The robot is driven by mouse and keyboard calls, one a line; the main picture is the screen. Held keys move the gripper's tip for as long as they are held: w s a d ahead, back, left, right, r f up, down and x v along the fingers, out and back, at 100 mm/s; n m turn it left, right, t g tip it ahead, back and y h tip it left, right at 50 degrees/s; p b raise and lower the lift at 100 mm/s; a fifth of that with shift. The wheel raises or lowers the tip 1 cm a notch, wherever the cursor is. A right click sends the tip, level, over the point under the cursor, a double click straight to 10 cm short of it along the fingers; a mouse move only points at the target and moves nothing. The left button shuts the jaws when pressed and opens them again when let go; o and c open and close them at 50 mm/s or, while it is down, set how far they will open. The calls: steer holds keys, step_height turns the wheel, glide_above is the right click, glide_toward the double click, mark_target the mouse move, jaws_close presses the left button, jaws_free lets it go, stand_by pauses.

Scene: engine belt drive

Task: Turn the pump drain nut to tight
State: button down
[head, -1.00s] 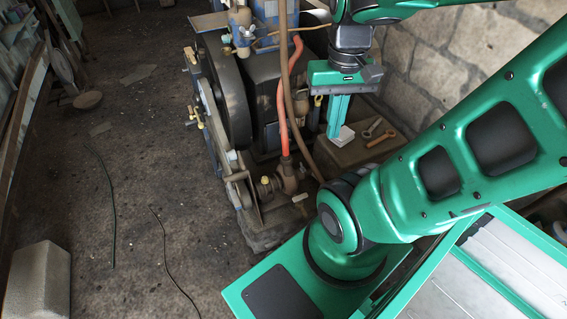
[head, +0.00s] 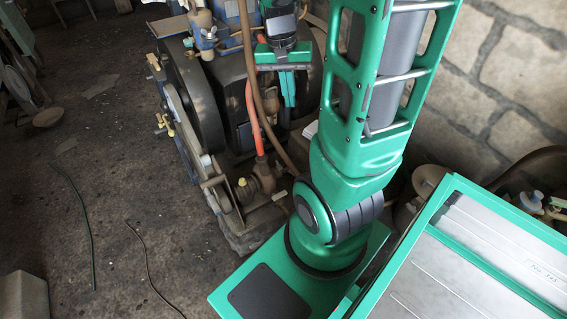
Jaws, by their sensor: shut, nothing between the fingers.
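The pump (head: 262,177) is a brown, rusty casting at the lower front of the engine, at the foot of the red hose. A small yellow fitting (head: 241,182) shows on its left side and a pale tab (head: 279,196) lies low on its right. I cannot tell which part is the drain nut or how tight it is. My gripper (head: 289,101) points down above and slightly right of the pump in the picture, beside the red hose. Its green fingers are shut and empty, apart from the pump.
The engine has a large dark flywheel (head: 190,103). A red hose (head: 253,118) and a brown hose (head: 249,60) run down close to my gripper. A white block (head: 310,130) shows partly behind my arm. The floor (head: 120,190) at left is mostly clear, with thin cables.

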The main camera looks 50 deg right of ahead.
steer(key=w+d+f+m, duration=0.2)
steer(key=w+d+f, duration=0.3)
steer(key=w+f, duration=0.15)
steer(key=m+h, duration=0.2)
steer(key=m, duration=0.4)
glide_above(279, 165)
steer(key=s, duration=0.2)
step_height(279, 165, down, 25)
steer(key=d+f, duration=0.1)
steer(key=f, duration=0.6)
steer(key=s+d+f+m, duration=0.1)
steer(key=f, duration=0.6)
steer(key=d+f+m, duration=0.1)
steer(key=d+f, duration=0.1)
steer(key=f, duration=0.5)
steer(key=shift+s+f, duration=0.2)
steer(key=shift+f, duration=0.1)
steer(key=shift+w+a+f, duration=0.15)
steer(key=shift+w+a, duration=0.1)
steer(key=shift+a, duration=0.4)
steer(key=shift+w+a+f, duration=0.15)
steer(key=shift+w+a, duration=0.05)
steer(key=shift+a, duration=0.4)
steer(key=shift+w+a, duration=0.1)
steer(key=shift+a, duration=0.5)
